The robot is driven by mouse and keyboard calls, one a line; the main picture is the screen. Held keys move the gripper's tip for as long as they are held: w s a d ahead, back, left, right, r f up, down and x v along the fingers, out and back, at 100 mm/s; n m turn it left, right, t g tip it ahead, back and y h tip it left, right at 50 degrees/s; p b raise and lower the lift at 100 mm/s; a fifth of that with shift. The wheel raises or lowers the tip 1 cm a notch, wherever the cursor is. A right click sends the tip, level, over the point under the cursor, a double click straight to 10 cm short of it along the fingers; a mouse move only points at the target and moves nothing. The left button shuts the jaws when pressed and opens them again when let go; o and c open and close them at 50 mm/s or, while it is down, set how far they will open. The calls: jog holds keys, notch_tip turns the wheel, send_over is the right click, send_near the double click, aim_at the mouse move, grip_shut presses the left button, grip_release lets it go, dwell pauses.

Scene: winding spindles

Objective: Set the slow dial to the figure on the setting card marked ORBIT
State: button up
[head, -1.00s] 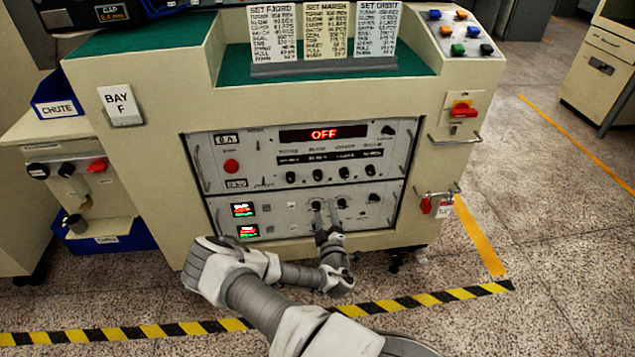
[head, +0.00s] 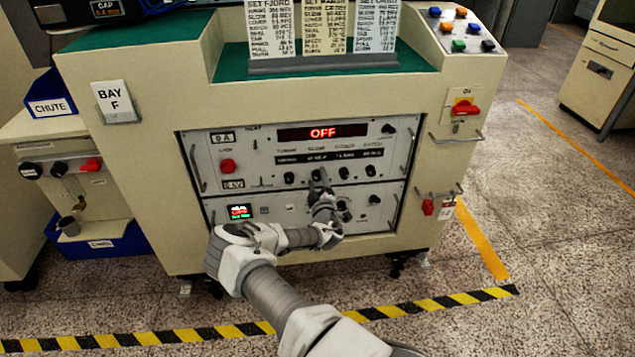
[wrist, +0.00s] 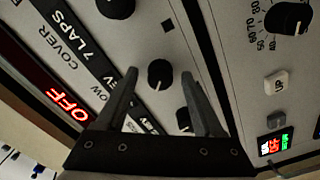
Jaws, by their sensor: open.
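The slow dial is a small black knob (wrist: 160,74) on the upper control panel, second from the left in its row. In the wrist view it stands between my spread fingertips, with a gap on both sides. My gripper (head: 320,182) is open and partly covers this dial in the head view. The slow readout (head: 316,157) is too blurred to read, and a finger covers part of its strip in the wrist view. The ORBIT setting card (head: 376,28) is the rightmost of three on the console shelf. Its figures are too small to read.
The neighbouring knob (wrist: 184,117) is close to one finger. The cover knob (wrist: 117,5) lies on the other side. A red OFF display (head: 323,132) is above the row. A red button (head: 227,166) and a larger dial (wrist: 287,17) are nearby.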

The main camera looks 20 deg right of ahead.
grip_shut()
dwell(0.5)
jog(key=m, duration=0.4)
jog(key=shift+d+m+p, duration=0.1)
jog(key=shift+m+p, duration=0.25)
jog(key=shift+m, duration=0.05)
jog(key=m, duration=0.4)
jog(key=shift+m, duration=0.3)
jog(key=m+b, duration=0.1)
jog(key=m, duration=0.3)
jog(key=shift+m+b, duration=0.9)
jog(key=shift+m, duration=1.2)
